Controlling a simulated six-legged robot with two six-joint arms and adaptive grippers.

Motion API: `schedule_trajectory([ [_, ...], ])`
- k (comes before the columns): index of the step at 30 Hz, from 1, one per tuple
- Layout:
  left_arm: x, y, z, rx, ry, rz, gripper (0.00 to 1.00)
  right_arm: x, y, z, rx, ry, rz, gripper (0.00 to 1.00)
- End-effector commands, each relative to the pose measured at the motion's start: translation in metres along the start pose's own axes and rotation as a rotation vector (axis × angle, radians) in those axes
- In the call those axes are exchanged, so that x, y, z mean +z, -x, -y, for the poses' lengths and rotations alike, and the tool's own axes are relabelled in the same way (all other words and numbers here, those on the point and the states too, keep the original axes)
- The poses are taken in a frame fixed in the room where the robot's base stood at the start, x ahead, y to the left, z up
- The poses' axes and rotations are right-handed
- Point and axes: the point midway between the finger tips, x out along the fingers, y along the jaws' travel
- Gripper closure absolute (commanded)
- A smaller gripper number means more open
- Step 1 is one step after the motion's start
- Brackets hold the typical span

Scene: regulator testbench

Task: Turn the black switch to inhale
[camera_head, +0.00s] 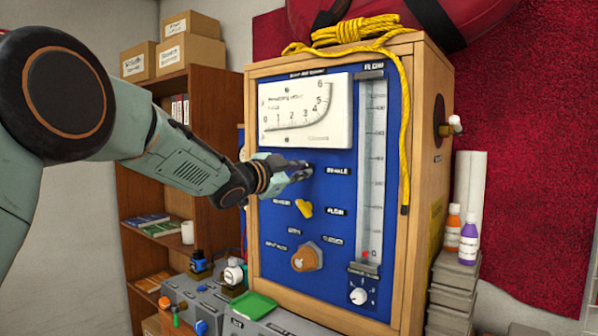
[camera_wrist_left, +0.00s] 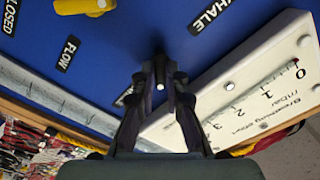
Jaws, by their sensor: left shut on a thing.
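The regulator testbench (camera_head: 262,220) is a wooden cabinet with a blue front panel. My left gripper (camera_head: 304,170) reaches in from the left, below the white gauge. Its fingers are shut on the black switch, which is mostly hidden behind them in the head view. In the left wrist view the gripper's fingertips (camera_wrist_left: 160,80) close around the dark switch (camera_wrist_left: 159,62) on the blue panel. A label ending in "HALE" (camera_head: 339,171) is just right of the fingertips; its start is hard to read. The switch's exact direction is hidden. My right gripper is not in view.
The white gauge (camera_head: 305,110) is close above the gripper. A yellow knob (camera_head: 304,208) and an orange-brown knob (camera_head: 306,257) sit below it. The flow tube (camera_head: 371,170) stands to the right. A yellow rope (camera_head: 404,130) hangs along the cabinet's right edge.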

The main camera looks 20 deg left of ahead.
Motion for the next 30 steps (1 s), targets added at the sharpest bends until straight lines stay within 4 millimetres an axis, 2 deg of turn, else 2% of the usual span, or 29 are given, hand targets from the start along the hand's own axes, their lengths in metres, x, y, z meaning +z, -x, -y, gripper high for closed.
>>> schedule_trajectory([
  [2, 0.004, 0.000, -0.004, 0.007, 0.000, 0.009, 1.00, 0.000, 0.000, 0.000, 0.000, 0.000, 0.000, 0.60],
  [3, 0.004, 0.000, -0.004, 0.007, 0.000, 0.009, 0.85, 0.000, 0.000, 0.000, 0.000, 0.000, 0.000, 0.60],
  [10, 0.002, 0.000, -0.002, 0.004, 0.000, 0.005, 0.65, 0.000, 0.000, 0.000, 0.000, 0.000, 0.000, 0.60],
  [22, 0.001, 0.006, 0.001, -0.001, 0.001, 0.001, 0.65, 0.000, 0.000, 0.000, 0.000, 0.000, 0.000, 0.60],
  [30, 0.001, 0.043, 0.001, -0.001, 0.004, 0.002, 0.65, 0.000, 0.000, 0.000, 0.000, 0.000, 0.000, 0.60],
])
